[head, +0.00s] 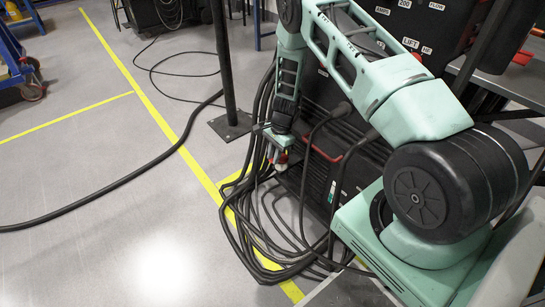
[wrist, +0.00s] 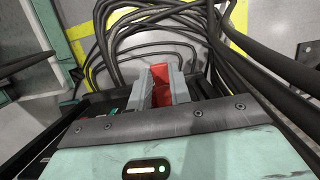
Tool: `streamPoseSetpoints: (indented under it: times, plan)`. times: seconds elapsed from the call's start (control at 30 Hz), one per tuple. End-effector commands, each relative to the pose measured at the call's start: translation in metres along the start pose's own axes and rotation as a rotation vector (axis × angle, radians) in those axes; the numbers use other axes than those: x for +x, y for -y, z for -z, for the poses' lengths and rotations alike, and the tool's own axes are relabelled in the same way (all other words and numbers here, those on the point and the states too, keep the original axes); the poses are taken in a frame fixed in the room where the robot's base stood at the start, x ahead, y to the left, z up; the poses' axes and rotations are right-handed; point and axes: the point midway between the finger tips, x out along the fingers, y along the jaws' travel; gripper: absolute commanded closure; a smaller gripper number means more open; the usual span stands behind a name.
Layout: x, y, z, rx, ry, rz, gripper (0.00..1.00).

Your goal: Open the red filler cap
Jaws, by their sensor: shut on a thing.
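The red filler cap (wrist: 161,80) shows in the wrist view between the two grey fingers of my gripper (wrist: 161,92). The fingers are shut on it, and they hide parts of its sides. In the head view my gripper (head: 278,158) hangs low beside the dark machine, with a small patch of red, the cap (head: 283,158), at its fingertips. What the cap sits on is hidden, and I cannot tell how far it is turned.
A bundle of thick black cables (head: 245,235) lies on the floor close under my gripper. A black machine (head: 335,160) stands to the right of it. A dark post on a base plate (head: 231,125) stands behind left. The grey floor (head: 90,220) at left is mostly clear, crossed by one cable.

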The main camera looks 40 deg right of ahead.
Motion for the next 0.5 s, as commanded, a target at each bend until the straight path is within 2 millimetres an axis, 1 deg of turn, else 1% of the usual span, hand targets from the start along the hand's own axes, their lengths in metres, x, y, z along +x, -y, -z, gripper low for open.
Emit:
streamPoseSetpoints:
  times: [0.33, 0.37, 0.4, 0.43, 0.5]
  plan:
    - [-0.0005, -0.0002, 0.0002, -0.001, 0.011, 0.0, 1.0]
    - [-0.0005, -0.0002, 0.0002, -0.001, 0.011, 0.0, 0.75]
    - [-0.0005, -0.0002, 0.0002, -0.001, 0.011, 0.0, 0.64]
    - [-0.0005, -0.0002, 0.0002, -0.001, 0.011, 0.0, 0.58]
    - [-0.0006, -0.0001, 0.0002, -0.001, 0.011, 0.0, 0.58]
